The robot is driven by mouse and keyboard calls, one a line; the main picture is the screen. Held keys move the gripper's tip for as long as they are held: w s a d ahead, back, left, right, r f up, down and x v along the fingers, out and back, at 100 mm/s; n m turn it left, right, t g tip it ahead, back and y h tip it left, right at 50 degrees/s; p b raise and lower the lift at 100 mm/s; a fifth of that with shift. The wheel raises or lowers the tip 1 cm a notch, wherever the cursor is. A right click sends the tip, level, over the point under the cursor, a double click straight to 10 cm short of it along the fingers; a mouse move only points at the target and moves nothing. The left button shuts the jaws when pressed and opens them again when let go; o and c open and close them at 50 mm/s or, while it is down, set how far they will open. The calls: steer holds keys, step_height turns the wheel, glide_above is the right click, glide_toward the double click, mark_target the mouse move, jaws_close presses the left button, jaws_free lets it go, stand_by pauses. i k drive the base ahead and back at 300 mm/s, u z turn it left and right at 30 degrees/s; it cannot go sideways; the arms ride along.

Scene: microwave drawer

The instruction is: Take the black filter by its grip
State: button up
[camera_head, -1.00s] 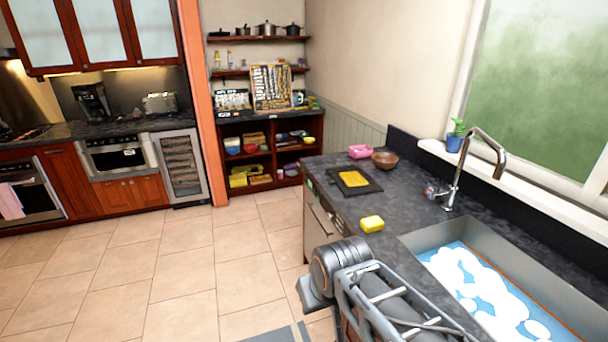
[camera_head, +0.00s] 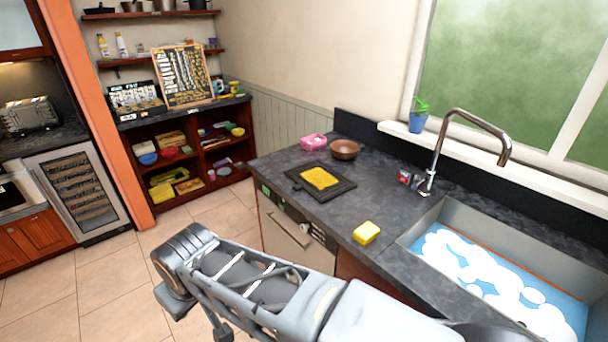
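The black filter (camera_head: 338,187) lies flat on the dark counter, left of the sink, with a yellow patch (camera_head: 320,178) on its middle. It looks like a thin dark square frame; a small grip-like tab may show at its left edge, but it is too small to be sure. My arm reaches across the bottom of the picture, in front of the counter and apart from the filter. The gripper's fingers do not show, so I cannot see whether it holds anything.
A yellow sponge (camera_head: 367,232) lies near the counter's front edge. A brown bowl (camera_head: 345,150) and a pink box (camera_head: 313,142) stand behind the filter. The sink (camera_head: 440,215) with foamy water and the tap (camera_head: 436,160) are to the right. Open floor (camera_head: 110,275) lies to the left.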

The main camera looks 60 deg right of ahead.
mark_target(324, 184)
steer(key=z, duration=0.5)
steer(key=i, duration=0.9)
steer(key=z, duration=1.15)
steer(key=i, duration=0.35)
steer(key=z, duration=0.3)
